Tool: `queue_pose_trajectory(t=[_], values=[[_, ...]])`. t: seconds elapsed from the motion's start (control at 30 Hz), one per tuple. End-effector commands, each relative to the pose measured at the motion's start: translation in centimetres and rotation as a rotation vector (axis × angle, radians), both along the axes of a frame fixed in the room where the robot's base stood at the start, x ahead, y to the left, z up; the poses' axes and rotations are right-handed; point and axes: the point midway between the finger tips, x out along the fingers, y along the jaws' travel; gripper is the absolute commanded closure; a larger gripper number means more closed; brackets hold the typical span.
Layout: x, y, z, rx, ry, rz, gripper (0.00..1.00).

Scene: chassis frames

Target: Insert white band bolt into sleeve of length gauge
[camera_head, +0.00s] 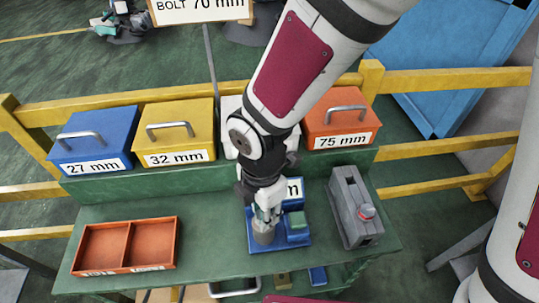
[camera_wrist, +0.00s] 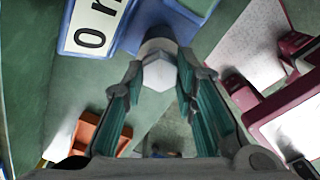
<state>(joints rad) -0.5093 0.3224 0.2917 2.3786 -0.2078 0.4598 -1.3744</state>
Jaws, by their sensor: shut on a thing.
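My gripper (camera_head: 265,208) points down over the blue length gauge (camera_head: 288,242) on the green bench. In the wrist view its fingers are closed around a pale hexagonal bolt head (camera_wrist: 158,78). A grey cylindrical sleeve (camera_head: 264,237) stands on the gauge right below the fingertips. In the wrist view the sleeve (camera_wrist: 158,45) lines up just beyond the bolt head. The bolt's shank and any white band are hidden, so I cannot tell how deep the bolt sits. The gauge's label (camera_wrist: 92,22) is partly visible in the wrist view.
An orange two-compartment tray (camera_head: 127,246) lies at the left. Blue (camera_head: 97,140), yellow (camera_head: 176,130) and orange (camera_head: 342,118) boxes line the back shelf. A sign (camera_head: 200,10) reads "BOLT 70 mm".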

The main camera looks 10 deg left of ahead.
Motion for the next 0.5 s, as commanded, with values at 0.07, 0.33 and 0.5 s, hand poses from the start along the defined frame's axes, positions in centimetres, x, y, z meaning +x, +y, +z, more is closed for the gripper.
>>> queue_pose_trajectory(t=[0.07, 0.33, 0.5], values=[[0.0, 0.0, -0.2, 0.0, 0.0, 0.001, 1.0], [0.0, 0.0, -0.8, 0.0, 0.0, 0.002, 1.0], [0.0, 0.0, -1.2, 0.001, -0.001, 0.001, 1.0]])
